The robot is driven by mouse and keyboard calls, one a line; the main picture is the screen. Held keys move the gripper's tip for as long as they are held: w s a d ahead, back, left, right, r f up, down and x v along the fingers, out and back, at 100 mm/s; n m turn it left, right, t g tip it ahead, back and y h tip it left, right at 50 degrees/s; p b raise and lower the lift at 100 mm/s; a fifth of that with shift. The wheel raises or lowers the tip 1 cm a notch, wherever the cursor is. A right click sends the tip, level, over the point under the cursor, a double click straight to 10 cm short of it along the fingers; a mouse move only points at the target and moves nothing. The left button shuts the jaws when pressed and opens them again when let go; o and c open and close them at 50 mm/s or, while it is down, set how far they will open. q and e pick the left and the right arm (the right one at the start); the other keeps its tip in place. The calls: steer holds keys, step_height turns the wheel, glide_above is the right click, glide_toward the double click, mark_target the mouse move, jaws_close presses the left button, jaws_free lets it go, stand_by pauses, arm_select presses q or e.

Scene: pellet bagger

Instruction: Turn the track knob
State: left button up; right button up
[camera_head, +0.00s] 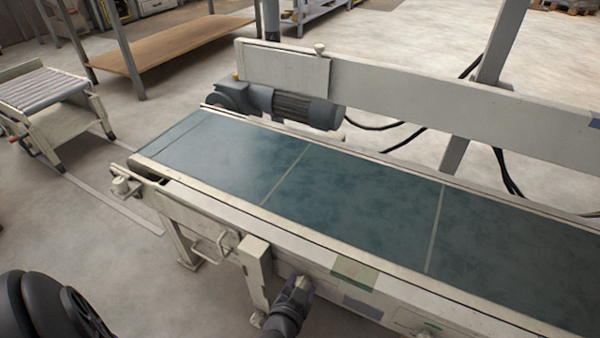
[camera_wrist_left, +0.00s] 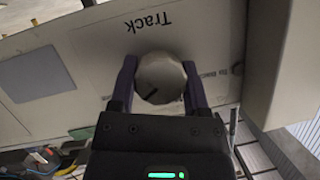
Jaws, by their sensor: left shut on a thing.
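The track knob (camera_wrist_left: 160,77) is a round, pale grey knob with a dark pointer line, in the left wrist view. It sits on a light panel (camera_wrist_left: 95,60) under the printed word "Track", which appears upside down. My left gripper (camera_wrist_left: 158,92) has one dark finger on each side of the knob and is shut on it. In the head view my left gripper (camera_head: 300,288) reaches the near side of the conveyor frame, and the knob is hidden there. My right gripper is not in view.
The conveyor's green belt (camera_head: 330,205) runs above the panel. A frame leg (camera_head: 255,270) stands just left of the gripper, with a wire handle (camera_head: 212,246) beyond it. A roller table (camera_head: 45,95) stands at the far left.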

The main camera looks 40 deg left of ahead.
arm_select(q)
steer(key=o, duration=1.3)
steer(key=p+v, duration=0.5)
steer(key=v, duration=0.5)
steer(key=shift+p, duration=0.3)
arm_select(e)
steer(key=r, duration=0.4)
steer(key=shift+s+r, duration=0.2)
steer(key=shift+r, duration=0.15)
